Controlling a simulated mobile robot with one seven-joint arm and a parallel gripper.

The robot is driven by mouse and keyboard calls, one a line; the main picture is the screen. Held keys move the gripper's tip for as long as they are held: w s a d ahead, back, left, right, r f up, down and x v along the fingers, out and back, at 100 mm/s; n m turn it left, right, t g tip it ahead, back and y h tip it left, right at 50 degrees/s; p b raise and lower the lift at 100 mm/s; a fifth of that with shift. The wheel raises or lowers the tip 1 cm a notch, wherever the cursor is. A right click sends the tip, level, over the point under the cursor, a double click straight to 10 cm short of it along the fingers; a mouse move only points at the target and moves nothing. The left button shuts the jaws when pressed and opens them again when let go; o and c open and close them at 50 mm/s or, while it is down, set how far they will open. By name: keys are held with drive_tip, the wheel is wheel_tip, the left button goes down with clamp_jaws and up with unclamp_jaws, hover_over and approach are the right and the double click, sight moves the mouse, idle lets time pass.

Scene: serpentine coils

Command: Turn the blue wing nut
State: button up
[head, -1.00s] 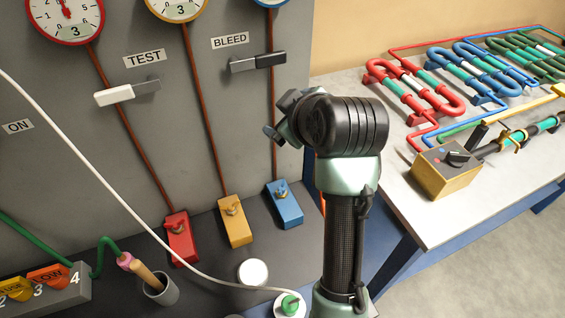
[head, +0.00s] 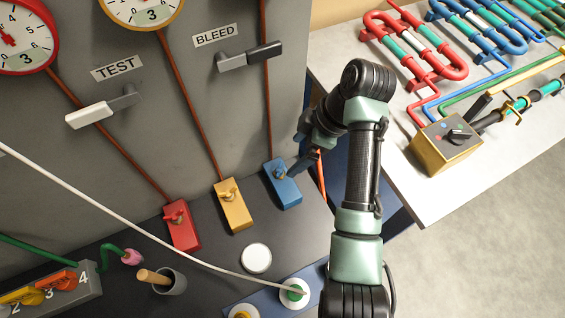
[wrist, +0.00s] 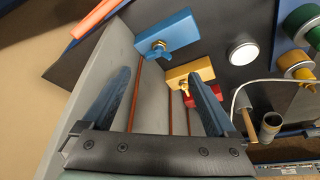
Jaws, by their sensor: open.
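The blue block (head: 285,190) stands at the foot of the grey panel, right of the yellow one. In the wrist view my gripper (wrist: 160,75) is open, with two blue fingers apart and nothing held. The wing nut lies beyond the fingertips, roughly in line with the gap. I see no contact with it.
The yellow block (head: 233,208) and red block (head: 182,230) with similar wing nuts stand to the left. A white lever (head: 95,114) and a black lever (head: 260,53) stick out of the panel. A white disc (head: 257,258) lies in front. A side table (head: 440,205) holds coils.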

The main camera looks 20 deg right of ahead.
sight(280, 167)
drive_tip(key=x, duration=0.8)
drive_tip(key=shift+w, duration=0.1)
drive_tip(key=c, duration=1.4)
drive_tip(key=shift+p, duration=0.3)
drive_tip(key=shift+m+p, duration=0.35)
drive_tip(key=shift+m, duration=0.05)
drive_tip(key=m+p, duration=0.1)
drive_tip(key=m+t+h+p, duration=0.1)
drive_tip(key=shift+a+r+m, duration=0.15)
drive_tip(key=shift+m, duration=0.25)
drive_tip(key=m+h+p, duration=0.1)
drive_tip(key=m+p, duration=0.1)
drive_tip(key=m+t+h+p, duration=0.1)
drive_tip(key=m, duration=0.2)
drive_tip(key=shift+a+p, duration=0.1)
drive_tip(key=shift+p, duration=0.25)
drive_tip(key=shift+m, duration=0.4)
